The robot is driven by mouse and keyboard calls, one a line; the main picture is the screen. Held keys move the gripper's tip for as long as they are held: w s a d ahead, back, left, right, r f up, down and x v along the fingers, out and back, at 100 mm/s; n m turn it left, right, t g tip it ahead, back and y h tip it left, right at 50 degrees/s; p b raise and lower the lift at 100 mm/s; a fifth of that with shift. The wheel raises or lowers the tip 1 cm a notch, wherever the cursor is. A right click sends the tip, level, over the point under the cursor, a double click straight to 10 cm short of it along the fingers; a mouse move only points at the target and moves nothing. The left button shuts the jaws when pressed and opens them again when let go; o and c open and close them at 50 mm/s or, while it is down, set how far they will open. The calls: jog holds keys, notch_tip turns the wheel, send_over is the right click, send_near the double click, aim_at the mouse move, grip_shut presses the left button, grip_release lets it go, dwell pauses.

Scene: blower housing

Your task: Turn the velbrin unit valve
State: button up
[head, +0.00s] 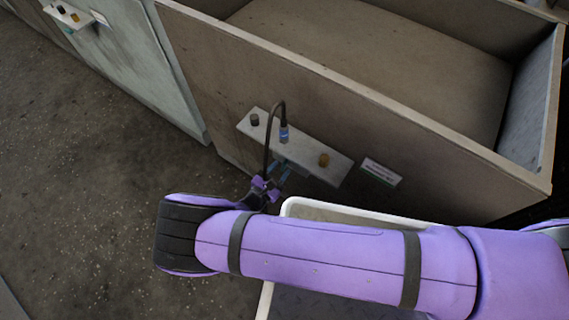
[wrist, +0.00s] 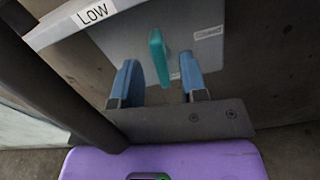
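A teal lever handle (wrist: 158,56), which looks like the valve, stands out from a grey plate (wrist: 205,42) in the wrist view. Lettering on the plate is too small to read, so I cannot confirm the unit's name. My gripper (wrist: 160,68) is open, with its two blue fingers apart, one on each side of the handle in the picture. I see no contact, and cannot tell how deep the handle sits between the fingertips. In the head view my gripper (head: 278,178) is just below a shelf on the housing wall, and the handle is hard to make out.
The shelf (head: 309,157) carries a black knob (head: 254,120), an orange knob (head: 324,159) and a blue connector (head: 284,134). A white-rimmed tray (head: 315,207) lies under my arm.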

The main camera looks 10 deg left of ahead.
jog(key=shift+x, duration=1.5)
grip_shut()
